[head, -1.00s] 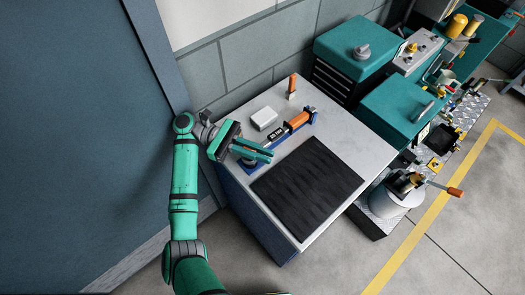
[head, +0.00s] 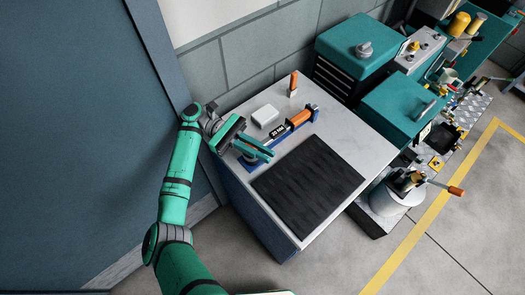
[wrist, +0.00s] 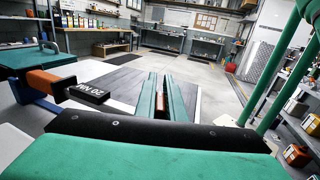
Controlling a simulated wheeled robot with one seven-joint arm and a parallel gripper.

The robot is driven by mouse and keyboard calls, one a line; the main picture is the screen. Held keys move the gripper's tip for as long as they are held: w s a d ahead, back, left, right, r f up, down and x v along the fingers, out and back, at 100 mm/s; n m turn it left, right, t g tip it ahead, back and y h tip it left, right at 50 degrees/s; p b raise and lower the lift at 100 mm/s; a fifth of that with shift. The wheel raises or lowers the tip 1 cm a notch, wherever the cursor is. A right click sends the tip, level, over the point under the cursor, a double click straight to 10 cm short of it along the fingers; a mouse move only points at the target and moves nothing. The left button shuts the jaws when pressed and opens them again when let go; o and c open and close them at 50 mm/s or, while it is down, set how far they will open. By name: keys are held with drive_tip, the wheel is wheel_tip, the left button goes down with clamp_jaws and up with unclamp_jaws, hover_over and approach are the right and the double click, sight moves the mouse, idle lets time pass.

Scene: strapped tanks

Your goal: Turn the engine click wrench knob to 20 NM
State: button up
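The click wrench (head: 300,118) lies on the worktable in a blue holder, its orange handle towards the back right. Its black display (head: 277,132) reads 20 NM. In the wrist view the same reading shows upside down on the display (wrist: 88,92), left of my fingers, with the orange handle (wrist: 42,82) further left. My gripper (head: 262,150) is low over the near left end of the wrench and hides that end and the knob. In the wrist view its green fingers (wrist: 160,95) stand close together with an orange-brown piece in the narrow gap; whether they press on it is unclear.
A white box (head: 265,115) and a small orange-handled item (head: 293,84) stand behind the wrench. A black mat (head: 308,185) lies flat on the worktable (head: 365,150) at the front. Teal cabinets (head: 357,45) stand to the right. A wall is close on the left.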

drive_tip(key=o, duration=0.4)
drive_tip(key=shift+r, duration=0.1)
drive_tip(key=shift+r, duration=0.3)
drive_tip(key=s+r, duration=0.8)
drive_tip(key=s, duration=0.1)
drive_tip(key=s+a+r, duration=0.1)
drive_tip(key=s+r, duration=0.3)
drive_tip(key=s, duration=0.1)
drive_tip(key=shift+r, duration=0.1)
drive_tip(key=shift+d, duration=0.15)
